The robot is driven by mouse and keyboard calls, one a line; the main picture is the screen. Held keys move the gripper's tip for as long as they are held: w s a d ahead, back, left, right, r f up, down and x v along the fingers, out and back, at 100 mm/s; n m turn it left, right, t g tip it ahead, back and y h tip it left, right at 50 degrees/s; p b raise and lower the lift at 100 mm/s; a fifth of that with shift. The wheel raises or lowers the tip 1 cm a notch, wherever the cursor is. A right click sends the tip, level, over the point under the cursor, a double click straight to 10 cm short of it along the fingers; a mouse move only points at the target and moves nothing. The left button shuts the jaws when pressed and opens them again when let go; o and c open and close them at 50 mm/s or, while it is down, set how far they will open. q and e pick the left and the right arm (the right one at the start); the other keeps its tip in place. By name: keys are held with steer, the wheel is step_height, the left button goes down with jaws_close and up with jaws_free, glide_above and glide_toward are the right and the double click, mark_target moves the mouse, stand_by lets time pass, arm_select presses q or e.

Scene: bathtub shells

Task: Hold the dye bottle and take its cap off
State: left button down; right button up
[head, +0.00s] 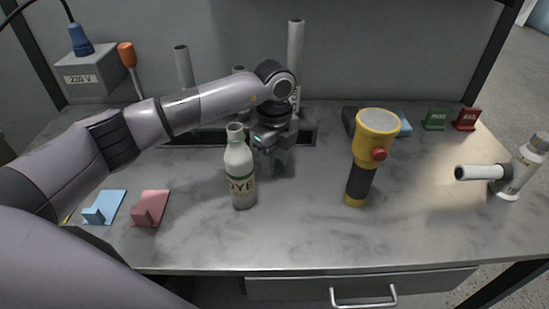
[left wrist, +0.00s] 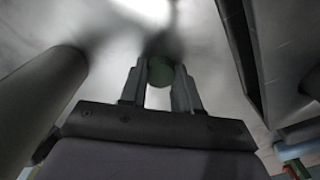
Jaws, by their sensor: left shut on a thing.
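The dye bottle (head: 241,178), pale with a "DYE" label, stands upright on the bench in the head view. Its narrow neck is bare, with no cap on it. My left gripper (head: 277,158) is just behind and to the right of the bottle, pointing down and apart from the neck. In the left wrist view its two fingers (left wrist: 160,88) are shut on a small dark green round piece, which looks like the cap (left wrist: 160,71). The cap shows only faintly between the fingers in the head view. My right gripper is not in view.
A yellow torch (head: 376,135) stands right of the bottle. A white nozzled device (head: 512,175) stands at the far right. Blue (head: 104,207) and red (head: 150,208) blocks lie at the front left. A dark rack with upright tubes (head: 296,60) is behind my gripper. The middle front is clear.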

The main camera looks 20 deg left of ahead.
arm_select(q)
steer(key=c, duration=0.8)
jaws_free()
steer(key=shift+f, duration=0.1)
step_height(320, 180, up, 12)
steer(key=shift+r+b, duration=0.2)
steer(key=shift+b, duration=0.2)
